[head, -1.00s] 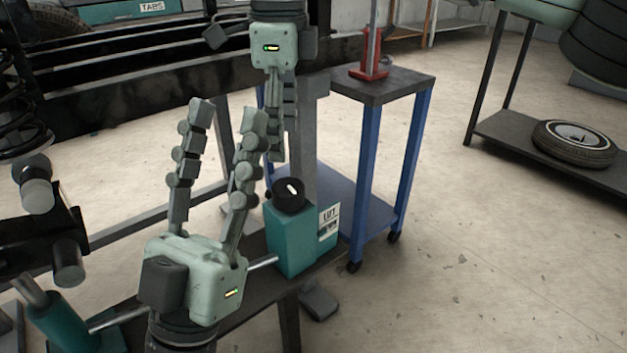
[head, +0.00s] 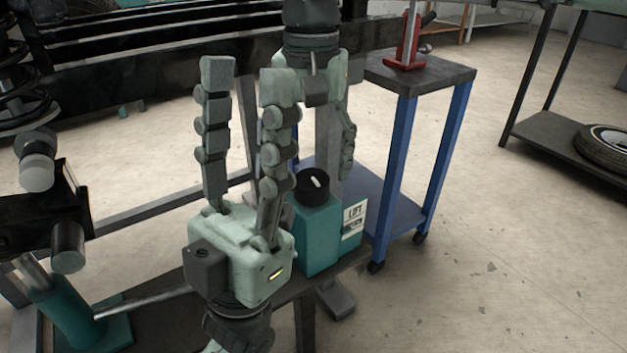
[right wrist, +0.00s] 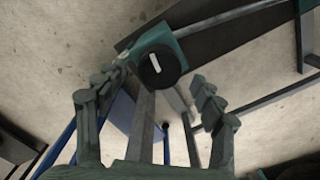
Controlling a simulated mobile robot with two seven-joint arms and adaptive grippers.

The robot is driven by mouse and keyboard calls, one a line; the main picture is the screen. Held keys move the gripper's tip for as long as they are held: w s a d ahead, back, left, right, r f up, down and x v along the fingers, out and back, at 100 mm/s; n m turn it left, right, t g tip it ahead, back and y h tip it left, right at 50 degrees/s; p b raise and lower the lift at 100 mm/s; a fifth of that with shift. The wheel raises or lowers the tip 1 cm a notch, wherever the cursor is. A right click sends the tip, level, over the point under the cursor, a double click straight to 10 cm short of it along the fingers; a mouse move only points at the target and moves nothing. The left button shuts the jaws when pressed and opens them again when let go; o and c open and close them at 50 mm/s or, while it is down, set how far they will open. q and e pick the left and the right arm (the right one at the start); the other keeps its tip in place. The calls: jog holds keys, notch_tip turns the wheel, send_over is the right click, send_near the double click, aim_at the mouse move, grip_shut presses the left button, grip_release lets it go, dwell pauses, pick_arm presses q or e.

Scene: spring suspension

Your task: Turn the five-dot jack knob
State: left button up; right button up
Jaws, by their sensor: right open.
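The black round jack knob (head: 313,184) with a white bar mark sits on top of a teal jack box (head: 318,240) with a "LIFT" label. No dots can be made out. In the right wrist view the knob (right wrist: 156,66) appears between the fingertips of my right gripper (right wrist: 158,75), which is open and empty. In the head view my right gripper (head: 318,155) points down above and behind the knob; one finger is partly hidden. My left gripper (head: 248,72) points up, fingers apart and empty, left of the box, its finger close to the box in the picture.
A blue-legged cart (head: 420,75) with a red jack stand (head: 407,45) stands behind the box. A second teal unit (head: 68,312) is at lower left, by a metal rod. A wheel (head: 605,145) lies on a shelf at right. Open floor lies right of the box.

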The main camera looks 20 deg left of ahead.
aim_at(311, 176)
jog(key=shift+f, duration=1.7)
jog(key=shift+c, duration=0.2)
jog(key=c, duration=1.1)
jog(key=shift+m, duration=0.3)
